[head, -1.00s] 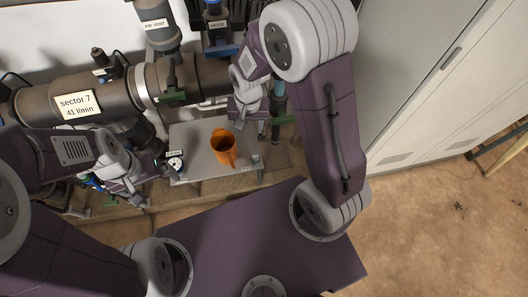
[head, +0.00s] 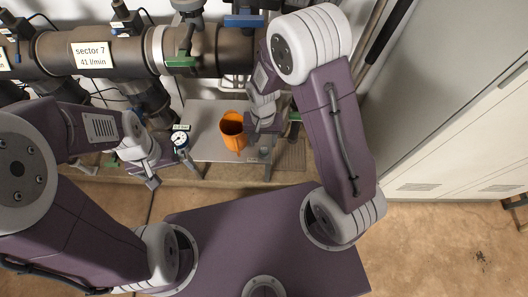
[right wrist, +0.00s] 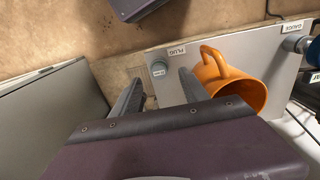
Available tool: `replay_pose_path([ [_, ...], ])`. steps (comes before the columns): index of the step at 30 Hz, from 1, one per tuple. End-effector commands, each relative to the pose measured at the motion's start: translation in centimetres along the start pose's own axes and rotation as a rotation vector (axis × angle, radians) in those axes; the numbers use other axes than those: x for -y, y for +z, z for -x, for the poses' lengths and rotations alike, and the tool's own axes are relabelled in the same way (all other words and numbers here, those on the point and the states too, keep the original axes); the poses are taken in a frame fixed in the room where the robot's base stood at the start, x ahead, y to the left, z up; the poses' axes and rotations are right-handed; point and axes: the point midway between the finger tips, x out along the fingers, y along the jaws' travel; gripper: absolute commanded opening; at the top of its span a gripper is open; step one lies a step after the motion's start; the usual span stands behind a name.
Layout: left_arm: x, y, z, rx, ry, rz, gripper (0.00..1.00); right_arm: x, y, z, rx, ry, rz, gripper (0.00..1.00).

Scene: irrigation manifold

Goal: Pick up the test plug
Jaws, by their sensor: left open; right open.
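In the right wrist view my right gripper (right wrist: 160,84) is open and empty. Its two fingers point toward the plug, which appears between and just beyond their tips; I cannot tell the remaining distance. My left gripper (head: 152,178) is open, left of the shelf and away from the plug.
An orange mug (head: 232,126) stands on the grey shelf (head: 208,148), close beside my right gripper's finger in the wrist view (right wrist: 232,84). A pressure gauge (head: 180,139) is at the shelf's left end. The large pipe (head: 110,56) runs behind. A grey cabinet (head: 455,125) stands at right.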

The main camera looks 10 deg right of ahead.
Motion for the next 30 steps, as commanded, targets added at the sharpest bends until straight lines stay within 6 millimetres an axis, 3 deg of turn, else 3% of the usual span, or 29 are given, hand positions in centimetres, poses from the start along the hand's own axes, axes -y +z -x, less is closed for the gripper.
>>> replay_pose_path([
  [5, 0.0, 0.1, -0.5, 0.000, 0.000, 0.000, 1.00, 0.0, -0.1, -0.9, -0.001, 0.000, -0.001, 0.52],
  [13, 0.1, 0.3, -2.7, 0.000, 0.000, 0.000, 1.00, -0.3, -0.5, -5.5, 0.002, 0.001, -0.001, 0.52],
  [19, 0.1, 0.3, -2.5, 0.000, 0.000, 0.000, 1.00, -0.2, -0.6, -5.5, -0.002, -0.001, 0.000, 0.52],
  [20, 0.1, 0.3, -2.5, 0.000, 0.000, 0.000, 1.00, -0.2, -0.6, -5.5, -0.002, -0.001, 0.000, 0.50],
  [25, 0.1, 0.3, -2.5, 0.000, 0.000, 0.000, 1.00, -0.2, -0.6, -5.5, -0.002, -0.001, 0.000, 0.02],
  [30, 0.1, 0.3, -2.5, 0.000, 0.000, 0.000, 1.00, -0.2, -0.6, -5.5, -0.002, -0.001, 0.000, 0.00],
])
